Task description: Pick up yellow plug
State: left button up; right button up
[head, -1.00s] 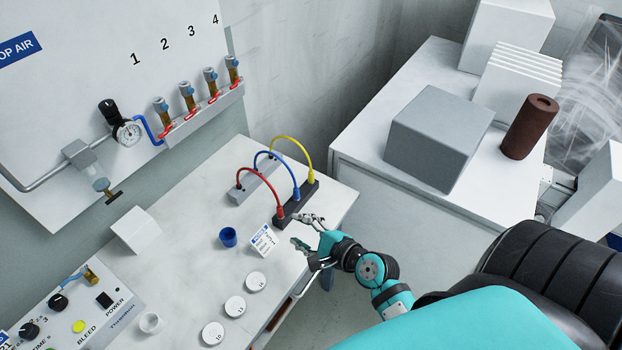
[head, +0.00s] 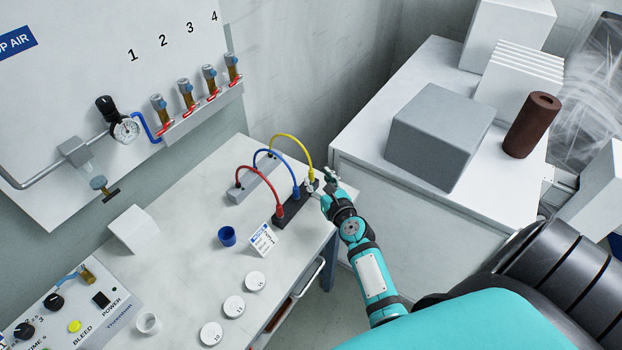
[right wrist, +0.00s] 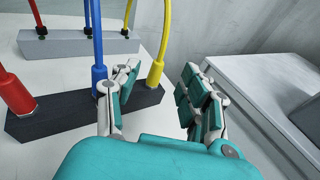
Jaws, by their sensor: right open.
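The yellow plug (head: 311,175) is at the end of a yellow cable and stands in the right end of the black socket block (head: 287,213). In the right wrist view the yellow plug (right wrist: 156,73) is upright in the black block (right wrist: 72,118). My right gripper (head: 322,184) is open beside the plug. In the wrist view its fingers (right wrist: 160,98) stand apart, with the plug beyond them in the gap, nearer the left finger. I cannot tell whether either finger touches it. My left gripper is not in view.
A blue plug (head: 296,193) and a red plug (head: 280,210) stand in the same block. Their cables arch to a grey block (head: 240,190) behind. A label card (head: 262,240), a blue cup (head: 227,236) and white discs (head: 255,279) lie nearby. A white cabinet (head: 400,200) stands right.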

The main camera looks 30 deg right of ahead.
aim_at(312, 174)
jog(key=b+x, duration=0.1)
jog(key=x, duration=0.3)
jog(key=b+x, duration=0.1)
jog(key=x, duration=0.1)
jog(key=shift+s+a+f+b, duration=0.1)
jog(key=shift+f+b, duration=0.2)
jog(key=shift+f, duration=0.1)
jog(key=shift+s+r, duration=0.1)
jog(key=shift+c, duration=0.7)
grip_shut()
